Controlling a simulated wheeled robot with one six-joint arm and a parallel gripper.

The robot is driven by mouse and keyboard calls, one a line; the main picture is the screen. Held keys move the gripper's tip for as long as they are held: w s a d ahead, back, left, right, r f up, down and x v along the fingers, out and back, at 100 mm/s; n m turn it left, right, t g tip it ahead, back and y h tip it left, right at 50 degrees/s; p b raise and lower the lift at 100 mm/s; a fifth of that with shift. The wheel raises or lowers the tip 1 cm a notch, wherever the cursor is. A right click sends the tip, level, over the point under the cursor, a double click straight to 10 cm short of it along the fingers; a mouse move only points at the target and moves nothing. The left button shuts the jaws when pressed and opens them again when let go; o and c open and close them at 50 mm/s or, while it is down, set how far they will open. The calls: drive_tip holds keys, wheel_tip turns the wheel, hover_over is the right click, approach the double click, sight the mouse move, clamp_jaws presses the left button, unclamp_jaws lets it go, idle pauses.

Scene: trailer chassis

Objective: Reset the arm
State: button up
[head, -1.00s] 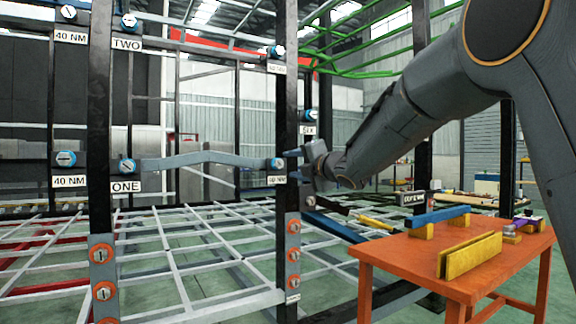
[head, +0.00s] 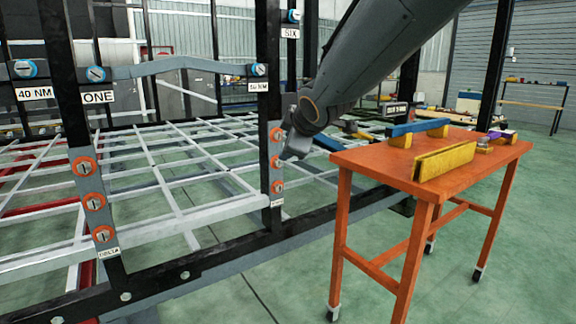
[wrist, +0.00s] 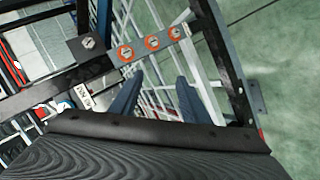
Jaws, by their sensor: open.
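My arm reaches in from the top right in the head view. Its end, my gripper (head: 288,155), is beside the black post (head: 268,100) of the chassis, close to the orange-ringed knobs (head: 277,187) on it. I cannot tell in that view whether it touches the post. In the wrist view my gripper (wrist: 158,95) shows two blue-grey fingers spread apart with nothing between them. The row of orange-ringed knobs (wrist: 151,43) lies beyond the fingertips on a grey plate.
An orange wheeled table (head: 375,158) stands right of the arm, with a yellow block (head: 445,162) and a blue bar (head: 418,128) on it. A grey bar (head: 185,64) spans the posts at left. Green floor (head: 500,260) is clear at right.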

drive_tip(key=s+d+f+m+g+h, duration=0.15)
drive_tip(key=s+f+m+g, duration=0.4)
drive_tip(key=s, duration=0.75)
drive_tip(key=s+d+f+m+g, duration=0.2)
drive_tip(key=s+f, duration=0.6)
drive_tip(key=s, duration=0.5)
drive_tip(key=s+d+f+m+g+h, duration=0.15)
drive_tip(key=s+f+m+g, duration=0.35)
drive_tip(key=s, duration=0.8)
drive_tip(key=d+r+m+t+p, duration=0.1)
drive_tip(key=d+r+m+p, duration=0.2)
drive_tip(key=d+r+p, duration=1.1)
wheel_tip(320, 180, up, 3)
drive_tip(key=p, duration=0.9)
drive_tip(key=shift+f+m+p, duration=0.2)
drive_tip(key=shift+m+p, duration=0.1)
drive_tip(key=shift+m, duration=0.05)
